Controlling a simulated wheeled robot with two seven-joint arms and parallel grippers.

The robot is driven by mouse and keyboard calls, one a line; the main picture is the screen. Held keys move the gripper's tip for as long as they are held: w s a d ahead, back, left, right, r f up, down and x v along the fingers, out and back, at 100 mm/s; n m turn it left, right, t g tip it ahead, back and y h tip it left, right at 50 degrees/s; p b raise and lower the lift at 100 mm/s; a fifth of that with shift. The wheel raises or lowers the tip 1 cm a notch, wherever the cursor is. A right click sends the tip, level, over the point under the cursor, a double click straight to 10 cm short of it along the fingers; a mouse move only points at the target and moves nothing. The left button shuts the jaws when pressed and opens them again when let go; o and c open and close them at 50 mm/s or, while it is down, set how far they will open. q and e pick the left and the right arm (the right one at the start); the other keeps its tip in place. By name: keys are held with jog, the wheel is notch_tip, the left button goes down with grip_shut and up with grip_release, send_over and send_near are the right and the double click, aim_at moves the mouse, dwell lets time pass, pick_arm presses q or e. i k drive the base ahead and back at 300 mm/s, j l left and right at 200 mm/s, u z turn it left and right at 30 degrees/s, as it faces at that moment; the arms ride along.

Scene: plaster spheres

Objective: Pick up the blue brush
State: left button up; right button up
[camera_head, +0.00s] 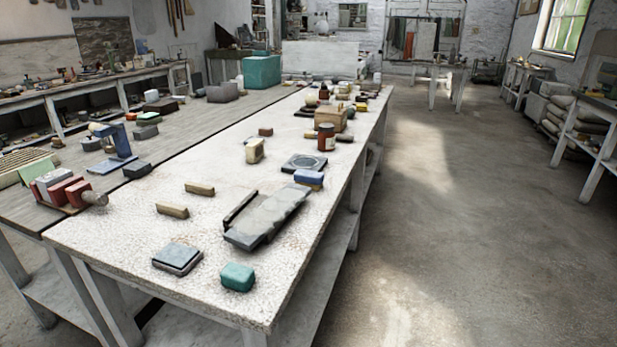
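A small blue block-shaped thing (309,177) with a paler underside lies near the right edge of the speckled white table (215,228). It looks like the blue brush, but it is too small to make out bristles. It sits just behind the far end of a long grey stone slab (268,217) and in front of a grey square plate with a round mark (304,162). Neither of my grippers is in view.
A teal block (237,277) and grey square tiles (177,257) lie at the table's near end. A brown jar (326,137) and a cardboard box (331,118) stand behind the blue thing. Open floor (450,220) lies to the right.

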aim_at(314, 179)
jog(key=i+l+u, duration=0.25)
jog(key=l, duration=0.2)
jog(key=l+u, duration=0.25)
jog(key=l, duration=0.2)
jog(key=i+l+u, duration=0.2)
jog(key=l, duration=0.3)
jog(key=l+u, duration=0.25)
jog(key=l, duration=0.25)
jog(key=i+l+u, duration=0.6)
jog(key=l, duration=0.35)
